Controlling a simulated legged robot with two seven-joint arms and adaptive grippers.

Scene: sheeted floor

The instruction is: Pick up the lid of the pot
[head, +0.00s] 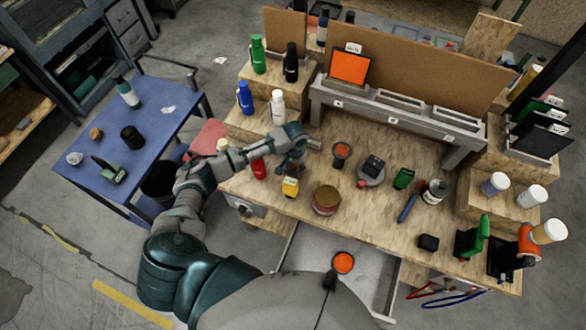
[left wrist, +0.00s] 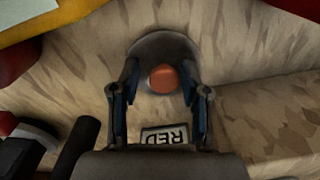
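In the left wrist view, a round dark grey lid-like piece (left wrist: 150,46) with an orange-red knob (left wrist: 163,79) lies on the wooden surface. My left gripper (left wrist: 160,72) is open above it, one finger on each side of the knob, with gaps showing. In the head view my left gripper (head: 291,150) is over the workbench, pointing down, and hides most of what is under it. I cannot tell whether a pot is under the lid. My right gripper is not in view.
On the workbench a red bottle (head: 259,169) and a yellow object (head: 290,187) stand close to the left gripper. A round tan container (head: 326,200) stands to the right. A drawer (head: 310,250) is open in front.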

